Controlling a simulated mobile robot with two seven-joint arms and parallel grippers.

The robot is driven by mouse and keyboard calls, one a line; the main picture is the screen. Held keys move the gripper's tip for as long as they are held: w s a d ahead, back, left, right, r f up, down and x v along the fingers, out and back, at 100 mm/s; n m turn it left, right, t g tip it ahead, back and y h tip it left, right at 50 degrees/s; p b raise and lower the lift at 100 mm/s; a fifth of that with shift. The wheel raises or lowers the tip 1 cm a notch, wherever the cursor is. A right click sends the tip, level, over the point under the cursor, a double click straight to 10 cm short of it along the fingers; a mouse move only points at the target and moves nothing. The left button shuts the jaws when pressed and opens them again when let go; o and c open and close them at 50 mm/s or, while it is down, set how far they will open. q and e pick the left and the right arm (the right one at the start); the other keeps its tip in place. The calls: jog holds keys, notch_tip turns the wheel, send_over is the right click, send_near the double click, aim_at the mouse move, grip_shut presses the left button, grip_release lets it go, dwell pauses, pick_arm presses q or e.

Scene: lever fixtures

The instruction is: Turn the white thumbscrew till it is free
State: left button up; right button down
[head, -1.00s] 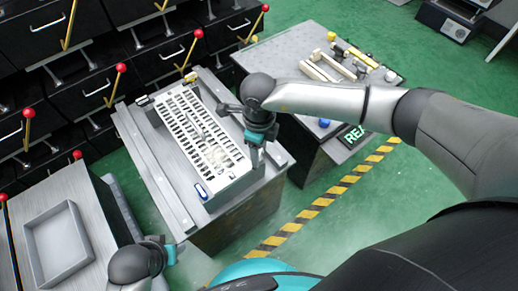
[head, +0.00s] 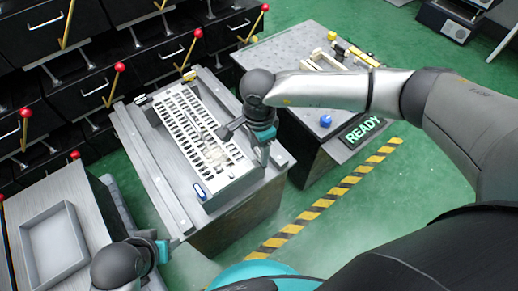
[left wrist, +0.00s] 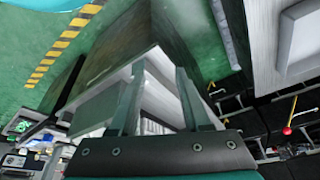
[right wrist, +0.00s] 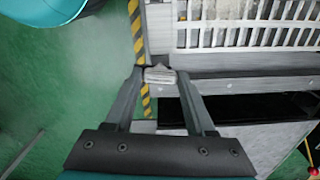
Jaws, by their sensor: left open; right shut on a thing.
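The white thumbscrew (right wrist: 160,76) shows in the right wrist view as a small pale piece at the edge of the white slotted box (right wrist: 250,37). My right gripper (right wrist: 161,73) is shut on it, one finger at each side. In the head view my right gripper (head: 262,137) is at the right side of the slotted box (head: 187,114), and I cannot make out the thumbscrew there. My left gripper (left wrist: 158,70) is open and empty in the left wrist view. In the head view its wrist is at the lower left, near the bench's front corner.
The slotted box stands on a grey bench (head: 150,170) with a rail along its left. A grey tray (head: 88,262) lies on the left table. A second table (head: 285,50) with loose parts and a READY sign (head: 362,131) is at the right. Red-knobbed levers (head: 120,68) line the back.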

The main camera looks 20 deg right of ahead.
pick_arm(q)
jog(key=shift+r, duration=0.35)
pick_arm(e)
jog(key=shift+n, duration=0.6)
pick_arm(q)
jog(key=shift+s, duration=0.1)
pick_arm(e)
jog(key=shift+a, duration=0.1)
pick_arm(q)
jog(key=shift+r, duration=0.1)
pick_arm(e)
jog(key=shift+c, duration=1.5)
grip_release()
jog(key=shift+o, duration=0.3)
pick_arm(q)
jog(key=shift+w, duration=0.2)
jog(key=shift+r, duration=0.1)
pick_arm(e)
jog(key=shift+r, duration=0.1)
